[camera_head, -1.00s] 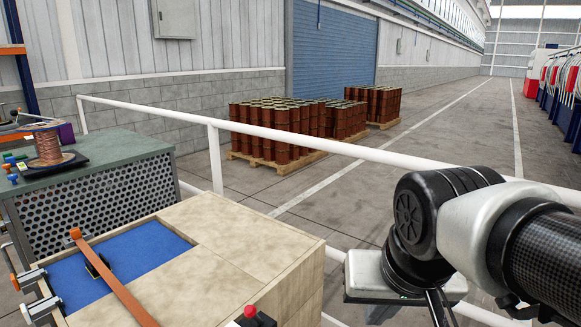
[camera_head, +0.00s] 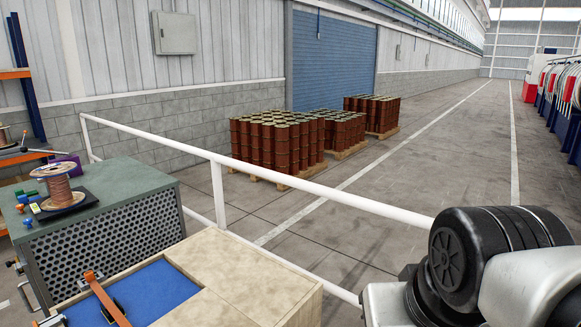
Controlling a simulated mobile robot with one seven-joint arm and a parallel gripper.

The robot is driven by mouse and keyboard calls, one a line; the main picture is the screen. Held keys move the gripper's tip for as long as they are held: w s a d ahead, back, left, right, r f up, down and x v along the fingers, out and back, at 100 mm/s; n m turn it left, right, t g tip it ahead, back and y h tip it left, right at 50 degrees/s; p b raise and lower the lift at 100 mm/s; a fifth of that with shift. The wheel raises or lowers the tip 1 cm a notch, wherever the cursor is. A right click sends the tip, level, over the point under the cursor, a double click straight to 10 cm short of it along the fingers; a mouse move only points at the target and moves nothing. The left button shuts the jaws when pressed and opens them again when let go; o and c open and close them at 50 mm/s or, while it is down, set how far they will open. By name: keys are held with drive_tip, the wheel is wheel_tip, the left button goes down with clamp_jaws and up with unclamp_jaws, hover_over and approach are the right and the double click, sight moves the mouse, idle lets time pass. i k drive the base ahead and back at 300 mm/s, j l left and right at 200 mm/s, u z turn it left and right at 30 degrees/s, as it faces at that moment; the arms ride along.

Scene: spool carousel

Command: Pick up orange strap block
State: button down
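An orange strap (camera_head: 105,297) runs across a blue mat (camera_head: 160,288) set in the top of a pale wooden bench (camera_head: 235,285) at the lower left. Its upper end is a brighter orange piece, and its lower end is cut off by the picture's edge. I cannot tell which part counts as the strap block. My arm shows at the lower right, to the right of the bench and apart from the strap. My gripper is below the picture and hidden.
A green-topped perforated cabinet (camera_head: 105,250) stands left of the bench. It carries a copper wire spool (camera_head: 59,190) on a black plate and several small coloured blocks. A white rail (camera_head: 310,186) runs behind the bench. Red-brown drums on pallets (camera_head: 275,145) stand beyond it on open floor.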

sight(90, 276)
drive_tip(key=u, duration=1.8)
drive_tip(key=j+u, duration=0.1)
drive_tip(key=u, duration=0.25)
drive_tip(key=j+u, duration=0.1)
drive_tip(key=u, duration=0.3)
drive_tip(key=j+u, duration=0.15)
drive_tip(key=u, duration=0.2)
drive_tip(key=i+j, duration=0.15)
drive_tip(key=j, duration=0.2)
drive_tip(key=i+j, duration=0.15)
drive_tip(key=j, duration=0.25)
drive_tip(key=i+j, duration=0.15)
drive_tip(key=j, duration=0.2)
drive_tip(key=i+j+z, duration=0.1)
drive_tip(key=i, duration=0.3)
drive_tip(key=i+j, duration=0.35)
drive_tip(key=i+j+z, duration=0.15)
drive_tip(key=i, duration=0.35)
drive_tip(key=i+z, duration=0.45)
drive_tip(key=i, duration=0.25)
drive_tip(key=i+j+z, duration=0.15)
drive_tip(key=i+z, duration=0.25)
drive_tip(key=i, duration=0.3)
drive_tip(key=i+z, duration=0.8)
drive_tip(key=i+j+z, duration=0.2)
drive_tip(key=i+z, duration=0.2)
